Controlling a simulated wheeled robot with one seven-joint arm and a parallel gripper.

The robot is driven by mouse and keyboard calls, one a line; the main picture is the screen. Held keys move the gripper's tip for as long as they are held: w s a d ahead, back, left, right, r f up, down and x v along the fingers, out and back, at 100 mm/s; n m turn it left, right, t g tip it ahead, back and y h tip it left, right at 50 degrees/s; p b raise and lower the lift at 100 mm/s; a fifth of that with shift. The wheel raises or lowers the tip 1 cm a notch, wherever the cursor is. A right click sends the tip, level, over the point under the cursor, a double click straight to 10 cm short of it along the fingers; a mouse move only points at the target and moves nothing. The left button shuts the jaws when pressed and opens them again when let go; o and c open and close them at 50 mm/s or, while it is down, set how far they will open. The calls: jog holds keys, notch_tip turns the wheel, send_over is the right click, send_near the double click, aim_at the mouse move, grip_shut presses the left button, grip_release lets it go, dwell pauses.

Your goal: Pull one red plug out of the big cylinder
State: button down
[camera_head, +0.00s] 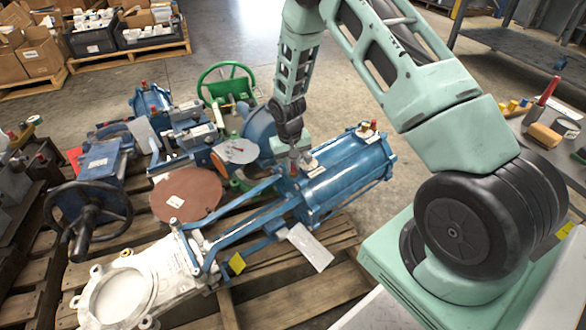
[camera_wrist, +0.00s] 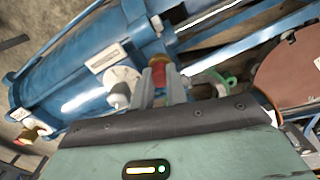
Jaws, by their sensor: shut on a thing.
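The big blue cylinder (camera_head: 345,178) lies across a pallet, and its body fills the left of the wrist view (camera_wrist: 75,85). My gripper (camera_head: 293,160) points down at the cylinder's near-left end. In the wrist view its two fingers (camera_wrist: 161,84) are shut on a red plug (camera_wrist: 159,72). Whether that plug is still seated in the cylinder cannot be told. Red plugs with brass fittings (camera_head: 369,128) stand at the cylinder's far right end; a brass and red fitting also shows at the lower left of the wrist view (camera_wrist: 28,136).
A white valve flange (camera_head: 150,280) joins the cylinder by a blue frame. A brown disc (camera_head: 186,194), a green handwheel (camera_head: 226,82) and a blue unit with a black handwheel (camera_head: 100,165) crowd the left. A workbench (camera_head: 545,130) stands right.

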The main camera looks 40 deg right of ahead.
jog(key=shift+r, duration=0.15)
jog(key=shift+a+r+p, duration=0.2)
jog(key=shift+r+p, duration=2.35)
jog(key=shift+r, duration=0.3)
